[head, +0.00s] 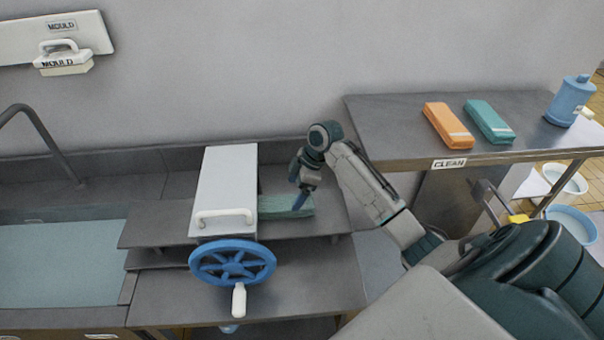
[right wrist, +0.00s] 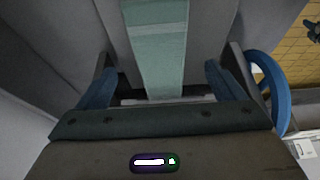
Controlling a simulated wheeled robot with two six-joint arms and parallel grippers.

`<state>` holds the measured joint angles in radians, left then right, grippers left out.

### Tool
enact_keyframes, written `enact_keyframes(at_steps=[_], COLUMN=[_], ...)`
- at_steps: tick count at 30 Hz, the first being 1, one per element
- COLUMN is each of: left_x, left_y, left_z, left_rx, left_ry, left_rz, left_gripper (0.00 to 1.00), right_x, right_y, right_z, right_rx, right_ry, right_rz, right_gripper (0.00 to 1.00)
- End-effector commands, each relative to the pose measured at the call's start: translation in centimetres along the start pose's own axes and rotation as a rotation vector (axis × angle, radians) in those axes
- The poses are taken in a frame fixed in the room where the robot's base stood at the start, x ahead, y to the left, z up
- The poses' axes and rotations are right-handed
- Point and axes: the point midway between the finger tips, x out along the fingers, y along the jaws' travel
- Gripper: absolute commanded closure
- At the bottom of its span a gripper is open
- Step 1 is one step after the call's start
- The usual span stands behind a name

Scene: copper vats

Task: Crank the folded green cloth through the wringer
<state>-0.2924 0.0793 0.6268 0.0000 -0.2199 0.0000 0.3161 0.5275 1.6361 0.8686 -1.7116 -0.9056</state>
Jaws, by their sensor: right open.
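The wringer (head: 226,180) has a long white top and stands on a grey bench in the head view. Its blue wheel (head: 232,262) with a white crank handle (head: 238,300) faces the front; the wheel's edge also shows in the right wrist view (right wrist: 282,95). The green cloth (head: 272,206) lies flat at the wringer's right side; whether its left end is inside is hidden. My right gripper (head: 302,204) is open, pointing down over the cloth's right part. In the right wrist view the cloth (right wrist: 157,45) runs between the spread blue fingers (right wrist: 158,72).
A water-filled basin (head: 60,262) lies left of the wringer. At right, a shelf marked CLEAN (head: 380,125) holds an orange folded cloth (head: 447,125), a teal folded cloth (head: 489,121) and a blue bottle (head: 570,100).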

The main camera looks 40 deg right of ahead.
Motion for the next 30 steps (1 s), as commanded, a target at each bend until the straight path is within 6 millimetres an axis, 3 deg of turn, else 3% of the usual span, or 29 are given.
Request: enact_keyframes(at_steps=[9, 21, 23, 30], left_x=[-1.9, -2.0, -2.0, -2.0], left_y=[-0.2, -0.2, -0.2, -0.2], left_z=[0.8, 1.0, 1.0, 0.9], left_rx=[0.001, 0.001, 0.001, 0.001], left_ry=[-0.013, -0.016, -0.016, -0.016], left_rz=[-0.001, -0.001, -0.001, -0.001], left_gripper=[1.00, 1.00, 1.00, 1.00], right_x=[4.3, 5.1, 5.1, 5.1], right_y=[0.0, 0.0, 0.0, 0.0], right_z=[-0.1, 0.0, 0.0, 0.0], right_rx=[0.001, 0.000, 0.000, 0.000], right_ry=[0.001, -0.001, 0.000, 0.000], right_rz=[-0.002, 0.000, 0.000, 0.000], right_gripper=[0.11, 0.11, 0.19, 0.66])
